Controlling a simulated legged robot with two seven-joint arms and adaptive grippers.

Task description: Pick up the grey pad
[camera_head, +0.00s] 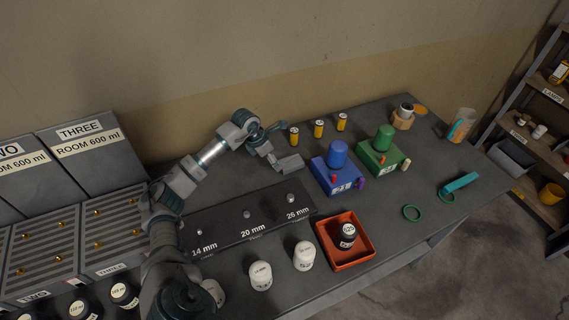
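A small grey block, which looks like the grey pad (290,164), lies on the dark workbench (385,207) behind the size board and left of the blue unit. My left gripper (279,141) is just above and to the left of it. Its fingers are spread apart with nothing seen between them, so it looks open. The lower finger comes close to the pad's left end; I cannot tell whether they touch. My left arm reaches up from the bottom left, over the left part of the board. My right gripper is not in view.
The board (252,232) carries knobs marked 14, 20 and 26 mm. A blue unit (337,177) and a green unit (382,158) stand right of the pad. Yellow cylinders (318,129) stand behind. A red tray (324,249) holds a black jar. White jars (260,275) stand in front.

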